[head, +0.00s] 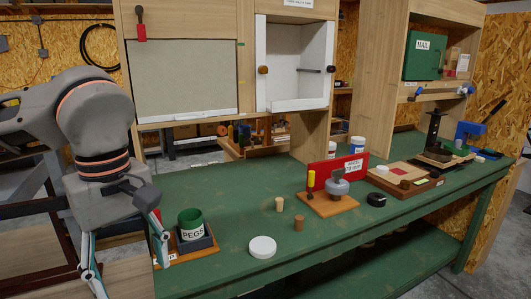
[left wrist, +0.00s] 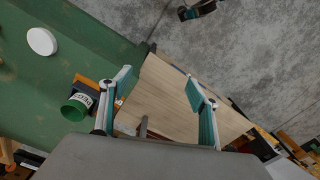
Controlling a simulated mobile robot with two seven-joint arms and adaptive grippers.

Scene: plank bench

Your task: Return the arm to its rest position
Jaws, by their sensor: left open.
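My left arm comes in from the left in the head view. Its gripper (head: 133,277) points down at the bench's left end, with its fingers spread apart and nothing between them. In the left wrist view the open gripper (left wrist: 158,80) is above a pale wooden board (left wrist: 165,95), with grey floor beyond. The green PEGS cup (head: 190,222) stands on its small base just right of the gripper, apart from the fingers. The cup also shows in the left wrist view (left wrist: 75,108), left of the fingers. My right gripper is in neither view.
On the green bench (head: 235,205) are a white disc (head: 263,247), two small pegs (head: 299,222), a red-panelled fixture (head: 336,172) and a black ring (head: 376,199). A wooden cabinet (head: 190,20) rises behind. The bench's front left is mostly clear.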

